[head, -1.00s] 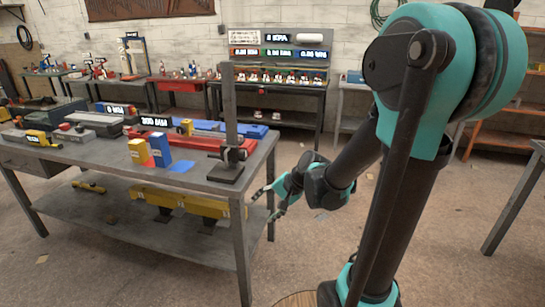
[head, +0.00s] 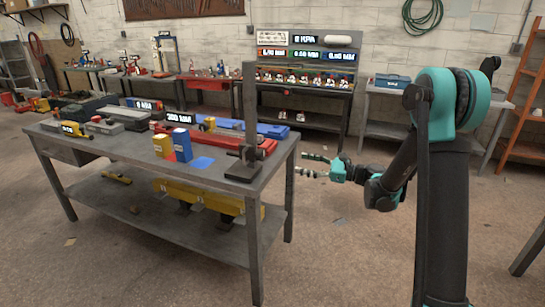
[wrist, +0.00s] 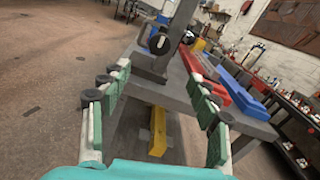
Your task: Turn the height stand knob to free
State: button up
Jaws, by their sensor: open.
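The height stand (head: 250,105) is a tall dark grey post on a flat base at the right end of the bench. Its round black knob (wrist: 160,43) shows low on the post in the wrist view; in the head view the stand's lower fittings are small and dark. My gripper (head: 303,165) is open and empty, just right of the bench's end, with its fingers pointing left toward the stand. In the wrist view my gripper (wrist: 158,76) has its fingers spread wide, and the stand lies beyond and between them, apart from the fingertips. The knob's setting cannot be read.

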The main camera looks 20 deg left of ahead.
aim_at(264, 155)
jog(key=a, duration=0.5)
jog(key=w+a, duration=0.1)
jog(key=a, duration=1)
jog(key=shift+w+a, duration=0.15)
jog(key=shift+a, duration=0.2)
jog(key=c, duration=1.2)
